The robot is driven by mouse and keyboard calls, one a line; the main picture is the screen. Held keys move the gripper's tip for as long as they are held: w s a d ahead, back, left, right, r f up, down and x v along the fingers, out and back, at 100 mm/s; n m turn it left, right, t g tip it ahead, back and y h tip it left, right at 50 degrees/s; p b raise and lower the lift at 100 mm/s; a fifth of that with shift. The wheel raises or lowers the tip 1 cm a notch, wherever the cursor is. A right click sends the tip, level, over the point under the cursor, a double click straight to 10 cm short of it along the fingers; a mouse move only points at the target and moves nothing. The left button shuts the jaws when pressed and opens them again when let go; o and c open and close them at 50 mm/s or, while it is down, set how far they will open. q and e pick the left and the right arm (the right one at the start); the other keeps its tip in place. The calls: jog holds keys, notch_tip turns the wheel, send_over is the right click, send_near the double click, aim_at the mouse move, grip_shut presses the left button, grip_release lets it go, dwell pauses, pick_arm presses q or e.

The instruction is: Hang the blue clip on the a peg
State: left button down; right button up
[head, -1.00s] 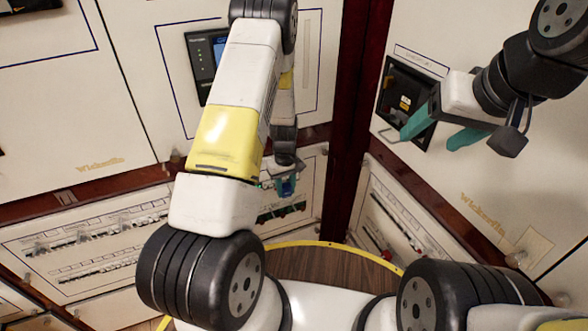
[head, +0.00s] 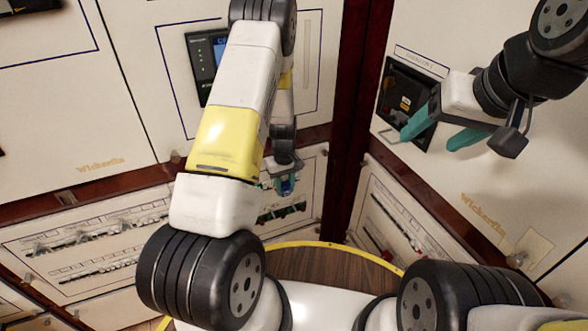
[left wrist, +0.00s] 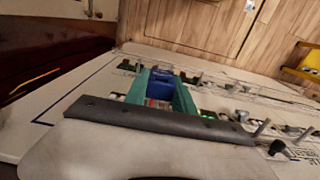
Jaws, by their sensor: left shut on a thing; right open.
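My left gripper (head: 283,182) is shut on the blue clip (left wrist: 162,82), which sits between its two teal fingers in the left wrist view. In the head view the gripper is small, partly behind my own left arm, in front of the low white breaker panel (head: 313,185). In the left wrist view, short metal pegs (left wrist: 262,128) stand on the panel, to the right of the fingers. I cannot tell which peg is a. The clip appears apart from them. My right gripper (head: 432,132) is open and empty, in front of a dark recessed unit on the right wall.
A dark red post (head: 350,125) stands between the back and right walls. Rows of breakers (head: 95,235) line the lower left panel. The dark unit (head: 395,92) has a handle near my right gripper. Wood floor (head: 330,268) with a yellow rim lies below.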

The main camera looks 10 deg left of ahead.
pick_arm(q)
jog(key=shift+w+a, duration=0.55)
jog(key=shift+w, duration=0.25)
jog(key=c, duration=1)
grip_release()
jog(key=shift+o, duration=0.2)
jog(key=shift+r, duration=0.15)
jog(key=r, duration=0.3)
jog(key=shift+s+d+r, duration=0.2)
jog(key=shift+s+r, duration=0.05)
jog(key=shift+s, duration=0.1)
jog(key=s+d+r, duration=0.1)
jog(key=s+d, duration=0.3)
jog(key=s, duration=1)
jog(key=shift+s+d, duration=0.2)
jog(key=shift+s, duration=0.2)
